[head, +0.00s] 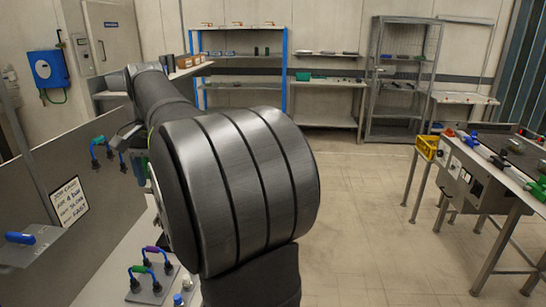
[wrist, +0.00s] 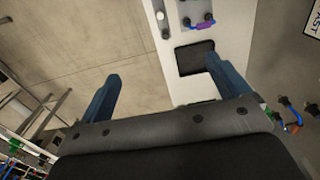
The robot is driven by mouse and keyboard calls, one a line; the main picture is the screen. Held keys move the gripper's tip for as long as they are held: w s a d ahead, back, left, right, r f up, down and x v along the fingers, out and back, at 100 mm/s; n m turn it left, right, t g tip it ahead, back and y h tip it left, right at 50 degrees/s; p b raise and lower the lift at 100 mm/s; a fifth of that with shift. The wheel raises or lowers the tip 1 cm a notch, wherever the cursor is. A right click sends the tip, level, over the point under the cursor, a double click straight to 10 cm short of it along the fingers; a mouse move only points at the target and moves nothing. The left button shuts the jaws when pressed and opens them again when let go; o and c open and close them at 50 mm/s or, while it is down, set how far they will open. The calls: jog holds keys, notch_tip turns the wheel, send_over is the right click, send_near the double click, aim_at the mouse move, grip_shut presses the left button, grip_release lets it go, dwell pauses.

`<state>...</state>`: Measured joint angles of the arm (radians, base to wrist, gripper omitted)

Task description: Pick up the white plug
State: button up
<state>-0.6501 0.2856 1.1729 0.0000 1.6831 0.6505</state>
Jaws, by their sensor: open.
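My gripper (wrist: 162,68) is open in the wrist view, its two blue fingers wide apart with nothing between them. A small round white piece (wrist: 160,15), which may be the white plug, lies on the pale bench top (wrist: 226,52) beyond the fingertips, near the bench edge. A small white piece (head: 187,283) also shows low in the head view, partly cut off by my arm; I cannot tell if it is the same one. My gripper is mostly hidden behind my large dark arm link in the head view.
A purple-handled cable (head: 155,250) and a green-handled one (head: 138,269) stand on grey plates on the bench. A black square (wrist: 195,58) lies on the bench near one finger. A grey panel (head: 95,190) with a sign rises at left. Open floor (head: 365,220) is right.

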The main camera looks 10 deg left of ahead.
jog(key=c, duration=0.8)
jog(key=shift+c, duration=0.2)
jog(key=f+n, duration=0.5)
jog(key=f, duration=0.3)
jog(key=f+n, duration=0.5)
jog(key=f, duration=0.4)
jog(key=f+n, duration=0.6)
jog(key=f, duration=0.3)
jog(key=shift+s+a+f, duration=0.1)
jog(key=shift+s+f, duration=0.1)
jog(key=shift+f, duration=0.05)
jog(key=shift+w+f, duration=0.2)
jog(key=shift+f, duration=2.55)
